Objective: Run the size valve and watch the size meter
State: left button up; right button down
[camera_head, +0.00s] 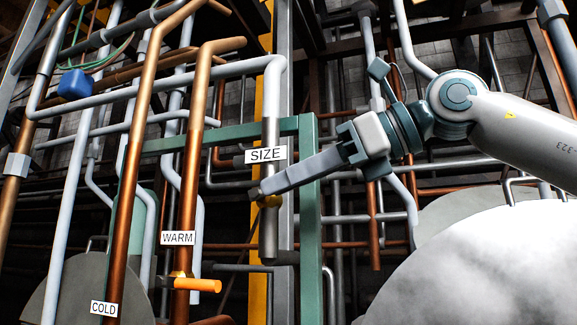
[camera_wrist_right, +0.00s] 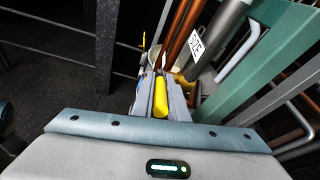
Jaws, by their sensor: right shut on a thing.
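The size pipe (camera_head: 270,225) is a grey vertical pipe with a white SIZE label (camera_head: 265,154), which also shows in the right wrist view (camera_wrist_right: 196,45). The yellow size valve handle (camera_head: 268,202) sits on this pipe below the label. My right gripper (camera_head: 260,192) reaches in from the right and is shut on the handle. In the right wrist view the yellow handle (camera_wrist_right: 160,97) lies between the two grey fingers. The head view hides most of the handle behind the gripper. I cannot make out a size meter. My left gripper is not in view.
Copper pipes labelled WARM (camera_head: 178,238) and COLD (camera_head: 104,309) stand to the left. An orange valve handle (camera_head: 197,285) sticks out from the warm pipe. A green frame (camera_head: 309,230) stands close to the right of the size pipe. Large pale rolls (camera_head: 490,265) fill the lower right.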

jog(key=shift+a+r+h+p, duration=0.1)
jog(key=shift+r+h+p, duration=0.4)
jog(key=shift+p, duration=0.35)
jog(key=shift+g+p, duration=0.3)
jog(key=shift+g, duration=0.1)
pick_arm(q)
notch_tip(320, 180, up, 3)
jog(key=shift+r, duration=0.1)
pick_arm(e)
jog(key=shift+f, duration=0.1)
jog(key=c, duration=1.7)
grip_release()
jog(key=shift+c, duration=0.2)
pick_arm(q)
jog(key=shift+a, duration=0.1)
